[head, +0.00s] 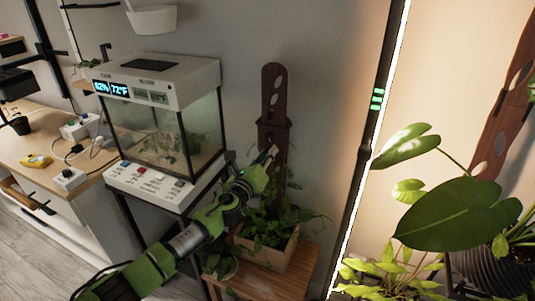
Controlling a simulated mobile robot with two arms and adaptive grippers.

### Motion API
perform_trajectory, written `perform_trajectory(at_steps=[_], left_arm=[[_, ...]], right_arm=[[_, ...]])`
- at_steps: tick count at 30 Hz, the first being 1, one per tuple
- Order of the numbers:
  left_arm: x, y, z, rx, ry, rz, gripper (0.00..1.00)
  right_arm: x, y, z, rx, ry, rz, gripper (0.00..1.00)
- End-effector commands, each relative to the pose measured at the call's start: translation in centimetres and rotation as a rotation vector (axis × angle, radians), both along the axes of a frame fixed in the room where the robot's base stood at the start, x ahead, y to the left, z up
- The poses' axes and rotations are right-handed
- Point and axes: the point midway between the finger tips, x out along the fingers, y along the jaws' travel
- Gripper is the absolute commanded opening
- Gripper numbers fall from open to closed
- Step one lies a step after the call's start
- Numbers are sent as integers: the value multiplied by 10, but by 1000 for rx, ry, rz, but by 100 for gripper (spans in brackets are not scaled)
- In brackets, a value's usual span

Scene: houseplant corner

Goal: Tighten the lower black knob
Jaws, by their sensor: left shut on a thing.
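A brown slotted wooden support (273,88) stands upright in a wooden planter box (262,252). My left gripper (270,156) is shut at the front of this support, partway up, above the leaves. The lower black knob is hidden by the fingers, and it appears to be what they hold. How far the knob is turned cannot be seen. My right gripper is not in view.
A glass terrarium (203,122) with a white lid stands close left of my left arm. A lit light pole (376,100) and large-leaved plants (460,205) are to the right. A small potted plant (220,262) sits below the arm.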

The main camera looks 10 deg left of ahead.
Motion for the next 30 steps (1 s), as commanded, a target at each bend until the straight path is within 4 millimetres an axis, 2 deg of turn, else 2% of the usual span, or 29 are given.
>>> perform_trajectory(at_steps=[9,23,24,25,30], left_arm=[[-1,0,-2,86,-14,-1,0],[-1,0,-3,96,-15,-1,0],[-1,0,-3,95,-15,-1,30],[-1,0,-2,95,-15,-1,37],[0,0,-1,94,-17,-1,37]], right_arm=[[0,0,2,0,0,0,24],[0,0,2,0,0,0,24],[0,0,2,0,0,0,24],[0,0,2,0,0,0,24],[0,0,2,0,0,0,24]])
